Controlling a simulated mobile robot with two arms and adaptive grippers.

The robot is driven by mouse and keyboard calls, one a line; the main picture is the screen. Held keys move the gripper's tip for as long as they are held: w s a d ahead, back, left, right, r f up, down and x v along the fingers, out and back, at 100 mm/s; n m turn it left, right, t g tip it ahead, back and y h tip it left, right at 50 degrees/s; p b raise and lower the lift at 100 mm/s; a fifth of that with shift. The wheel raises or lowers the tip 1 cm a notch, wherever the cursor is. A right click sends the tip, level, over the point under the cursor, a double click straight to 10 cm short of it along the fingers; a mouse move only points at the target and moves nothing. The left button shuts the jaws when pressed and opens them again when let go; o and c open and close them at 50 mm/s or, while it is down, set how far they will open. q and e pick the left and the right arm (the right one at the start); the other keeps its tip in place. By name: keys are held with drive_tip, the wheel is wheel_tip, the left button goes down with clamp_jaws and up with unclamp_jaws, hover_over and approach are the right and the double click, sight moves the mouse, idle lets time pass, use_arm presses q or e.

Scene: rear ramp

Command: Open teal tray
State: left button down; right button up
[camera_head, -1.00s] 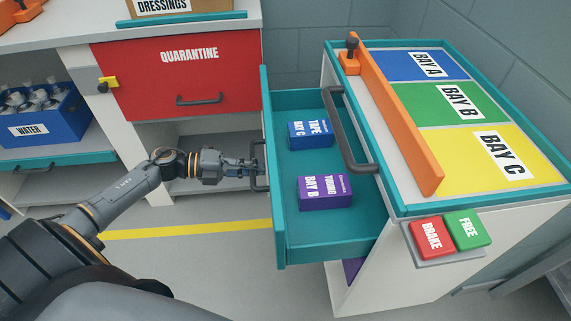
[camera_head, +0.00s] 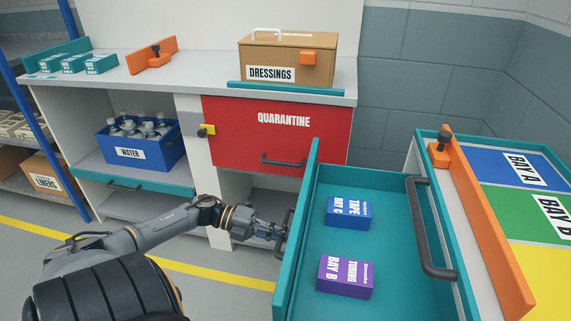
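The teal tray (camera_head: 391,262) is a drawer pulled out to the left from the cart at the right. A blue TAPE BAY C box (camera_head: 348,212) and a purple TUBING BAY B box (camera_head: 346,277) lie in it. Its dark front handle (camera_head: 287,233) is on the left outer face. My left gripper (camera_head: 279,233) is at this handle and appears shut on it, though the fingertips are small and partly hidden. My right gripper is not in view.
The cart's dark push handle (camera_head: 425,232) rises beside the tray, and an orange bar (camera_head: 482,225) lies along its top. A counter (camera_head: 190,92) with a red QUARANTINE front (camera_head: 272,140) and blue WATER crate (camera_head: 143,146) stands behind. Floor (camera_head: 225,300) shows left of the tray.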

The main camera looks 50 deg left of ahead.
use_arm(q)
drive_tip(key=c, duration=1.4)
unclamp_jaws()
drive_tip(key=shift+w+r, duration=0.1)
drive_tip(key=shift+r, duration=0.05)
drive_tip(key=shift+o, duration=0.2)
drive_tip(key=shift+a, duration=0.1)
drive_tip(key=v, duration=1.2)
